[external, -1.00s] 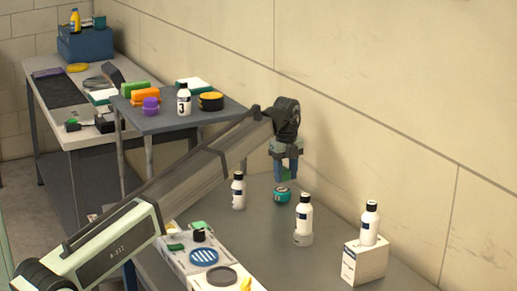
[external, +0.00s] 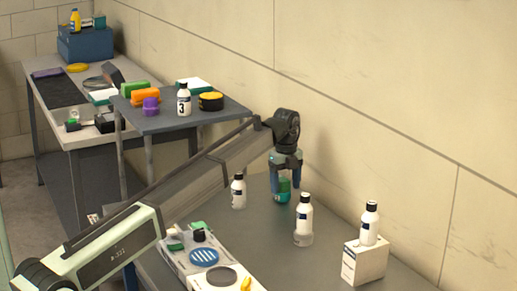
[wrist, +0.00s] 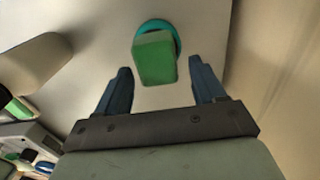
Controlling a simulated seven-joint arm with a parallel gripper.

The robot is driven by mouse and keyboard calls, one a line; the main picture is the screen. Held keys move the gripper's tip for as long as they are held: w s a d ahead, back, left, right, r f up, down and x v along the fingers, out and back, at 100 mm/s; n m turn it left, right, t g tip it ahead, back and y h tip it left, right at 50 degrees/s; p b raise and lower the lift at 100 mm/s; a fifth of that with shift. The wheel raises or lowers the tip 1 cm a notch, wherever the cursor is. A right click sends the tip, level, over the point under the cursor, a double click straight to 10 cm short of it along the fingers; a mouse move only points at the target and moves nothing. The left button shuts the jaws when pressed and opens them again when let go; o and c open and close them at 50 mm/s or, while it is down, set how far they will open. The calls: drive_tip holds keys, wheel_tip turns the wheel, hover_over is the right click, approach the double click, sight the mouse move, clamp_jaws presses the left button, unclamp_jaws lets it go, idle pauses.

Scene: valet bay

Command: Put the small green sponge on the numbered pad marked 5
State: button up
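A small green sponge (wrist: 155,60) sits on a round teal tin (wrist: 168,27) in the wrist view. In the external view the tin (external: 282,199) stands on the grey table, between two white bottles. My gripper (wrist: 161,68) is open, with one blue finger on each side of the sponge's near end and visible gaps to both. In the external view my gripper (external: 285,180) points down at the tin and partly hides the sponge. I cannot read a pad marked 5 in any view.
White bottles stand left (external: 238,191) and right (external: 303,219) of the tin; another stands on a white box (external: 365,262). A pale tray (external: 180,258) with a blue striped disc (external: 204,257) lies in front. A raised shelf (external: 165,122) carries several items. The wall is close behind.

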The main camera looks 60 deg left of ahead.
sight(286, 181)
wheel_tip(286, 181, up, 12)
drive_tip(key=shift+r, duration=0.15)
idle(0.7)
